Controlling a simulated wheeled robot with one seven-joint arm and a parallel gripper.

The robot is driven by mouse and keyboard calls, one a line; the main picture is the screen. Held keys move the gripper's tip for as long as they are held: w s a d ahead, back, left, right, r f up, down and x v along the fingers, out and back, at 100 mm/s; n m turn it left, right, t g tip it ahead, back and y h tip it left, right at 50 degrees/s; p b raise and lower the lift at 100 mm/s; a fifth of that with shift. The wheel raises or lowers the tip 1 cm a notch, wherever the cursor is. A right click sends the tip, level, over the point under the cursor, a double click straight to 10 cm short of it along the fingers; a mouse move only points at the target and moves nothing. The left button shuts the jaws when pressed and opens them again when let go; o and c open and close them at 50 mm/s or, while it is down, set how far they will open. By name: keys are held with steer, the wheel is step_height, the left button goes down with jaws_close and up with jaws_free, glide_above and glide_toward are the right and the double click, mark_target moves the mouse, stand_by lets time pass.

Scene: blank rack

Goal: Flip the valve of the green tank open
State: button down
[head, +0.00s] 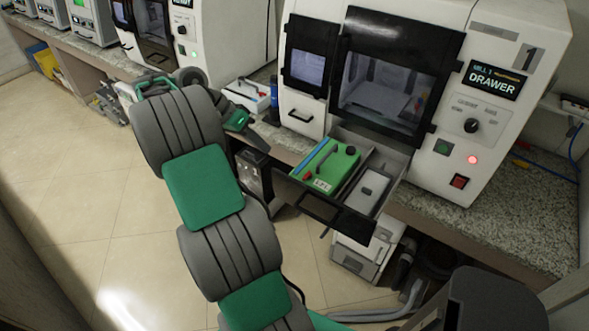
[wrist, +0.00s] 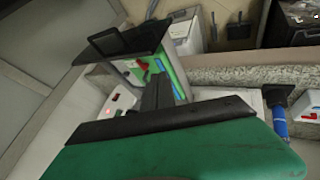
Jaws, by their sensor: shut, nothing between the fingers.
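The green tank (head: 333,168) sits in the pulled-out drawer (head: 377,223) of the mill marked 1, with a dark handle and a black cap. A small red part (head: 307,175), which looks like its valve, is at the near left end; its position is too small to tell. In the wrist view the green tank (wrist: 179,76) shows partly behind my fingers, with red (wrist: 143,66) beside them. My gripper (head: 258,143) is shut and empty, left of the drawer and apart from the tank. It also shows in the wrist view (wrist: 157,90).
A grey tank (head: 372,188) lies right of the green one in the drawer. The black drawer front (wrist: 125,42) stands out over the floor. A blue bottle (wrist: 278,122) and a white box (head: 247,95) are on the counter near my gripper. The mill (head: 400,65) rises behind the drawer.

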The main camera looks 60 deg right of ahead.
mark_target(307, 177)
steer(key=b+x, duration=0.2)
steer(key=x, duration=0.8)
steer(key=s, duration=0.3)
steer(key=shift+s+a+r+p, duration=0.2)
steer(key=shift+s+a+p, duration=0.1)
steer(key=shift+a, duration=0.05)
steer(key=shift+s+f, duration=0.1)
